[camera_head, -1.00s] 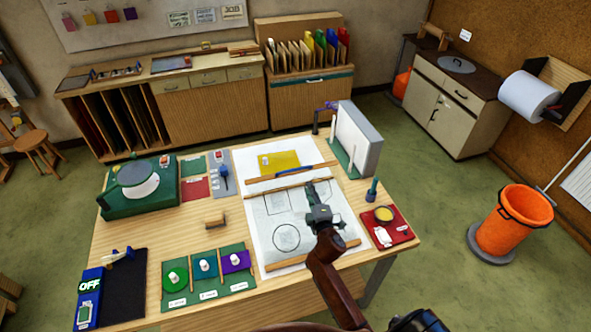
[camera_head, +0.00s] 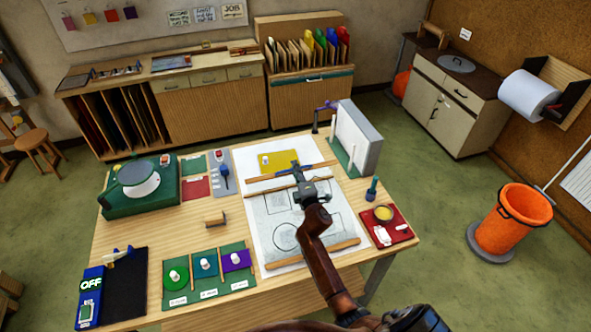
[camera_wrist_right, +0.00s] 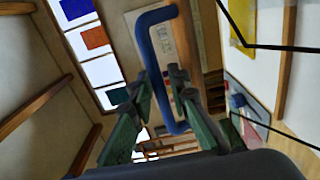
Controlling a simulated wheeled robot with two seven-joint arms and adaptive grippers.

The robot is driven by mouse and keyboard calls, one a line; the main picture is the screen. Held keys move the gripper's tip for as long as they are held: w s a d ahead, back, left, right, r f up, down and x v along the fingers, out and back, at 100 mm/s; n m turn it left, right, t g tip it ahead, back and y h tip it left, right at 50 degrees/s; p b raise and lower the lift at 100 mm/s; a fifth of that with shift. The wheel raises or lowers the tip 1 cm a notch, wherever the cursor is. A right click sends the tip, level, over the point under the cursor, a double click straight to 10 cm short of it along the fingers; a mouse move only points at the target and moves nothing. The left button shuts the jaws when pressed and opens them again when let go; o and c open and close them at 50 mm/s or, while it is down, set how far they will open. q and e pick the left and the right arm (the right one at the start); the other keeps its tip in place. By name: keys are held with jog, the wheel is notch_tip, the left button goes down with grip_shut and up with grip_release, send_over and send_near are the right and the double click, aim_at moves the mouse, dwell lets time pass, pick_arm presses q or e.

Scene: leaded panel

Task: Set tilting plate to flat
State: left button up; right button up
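The plate (camera_head: 247,161) is a pale board towards the back of the table, with a yellow sheet (camera_head: 280,160) on it. I cannot tell its tilt clearly. A wooden strip runs along its near edge. My right gripper (camera_head: 297,171) is at that edge and hides part of it. In the right wrist view, a blue U-shaped handle (camera_wrist_right: 160,70) stands out from a wooden strip. The green fingers of my right gripper (camera_wrist_right: 168,118) are apart, on either side of the handle's lower part. Contact is not clear. My left gripper is not in view.
A grey and white upright panel (camera_head: 362,140) stands right of the plate. A drawing sheet (camera_head: 270,215) lies in front. A red tray (camera_head: 395,236) is at the right edge, and a green device (camera_head: 125,199) at the left.

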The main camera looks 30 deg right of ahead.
jog(key=shift+c, duration=0.5)
grip_shut()
